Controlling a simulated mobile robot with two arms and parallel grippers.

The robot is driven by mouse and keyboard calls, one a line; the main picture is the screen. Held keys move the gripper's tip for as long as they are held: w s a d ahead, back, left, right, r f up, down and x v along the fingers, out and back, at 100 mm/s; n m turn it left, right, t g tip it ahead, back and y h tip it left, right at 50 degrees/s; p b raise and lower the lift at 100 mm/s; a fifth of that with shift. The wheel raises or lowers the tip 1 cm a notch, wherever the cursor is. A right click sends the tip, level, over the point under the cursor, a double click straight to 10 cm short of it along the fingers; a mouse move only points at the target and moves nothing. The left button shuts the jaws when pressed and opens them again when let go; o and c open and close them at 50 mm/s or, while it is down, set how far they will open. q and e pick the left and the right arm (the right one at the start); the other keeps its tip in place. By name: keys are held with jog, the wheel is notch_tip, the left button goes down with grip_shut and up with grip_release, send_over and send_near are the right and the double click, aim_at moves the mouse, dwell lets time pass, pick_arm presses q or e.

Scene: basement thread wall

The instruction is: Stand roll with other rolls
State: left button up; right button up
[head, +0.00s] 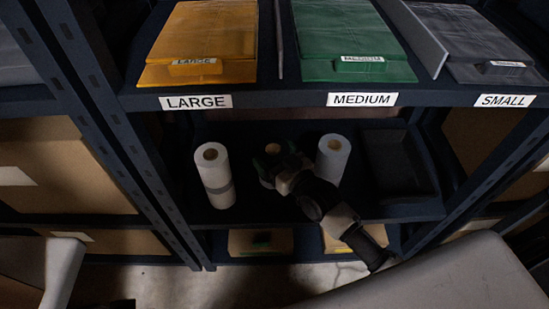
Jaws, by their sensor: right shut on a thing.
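My right gripper (274,167) is shut on this roll. The roll looks upright, but its base is hidden, so I cannot tell whether it touches the shelf. The left roll (215,172) stands upright with a grey band around it. The right roll (333,157) stands upright, its lower part partly hidden by my arm. My left gripper is not in view.
A dark tray (402,165) sits right of the rolls on the middle shelf (240,212). Above, a shelf edge labelled LARGE, MEDIUM and SMALL holds yellow (205,35), green (345,40) and grey (475,45) packages. Cardboard boxes (260,241) lie below.

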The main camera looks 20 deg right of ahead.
jog(key=shift+f, duration=0.1)
jog(key=o, duration=1.3)
jog(key=s+d+f+g+h, duration=0.1)
jog(key=s+g, duration=0.3)
jog(key=s, duration=0.5)
jog(key=s+d+f+m+g+h+p, duration=0.1)
jog(key=s+d+g+h, duration=0.1)
jog(key=s, duration=0.7)
jog(key=s+d+f+m+g+h+p, duration=0.1)
jog(key=s+d+g+h, duration=0.1)
jog(key=s+g, duration=0.5)
jog(key=shift+s+d+f+h, duration=0.1)
jog(key=shift+s+d+h, duration=0.15)
jog(key=shift+s, duration=0.2)
jog(key=shift+s+d+h, duration=0.1)
jog(key=shift+s+h, duration=0.25)
jog(key=shift+s, duration=0.1)
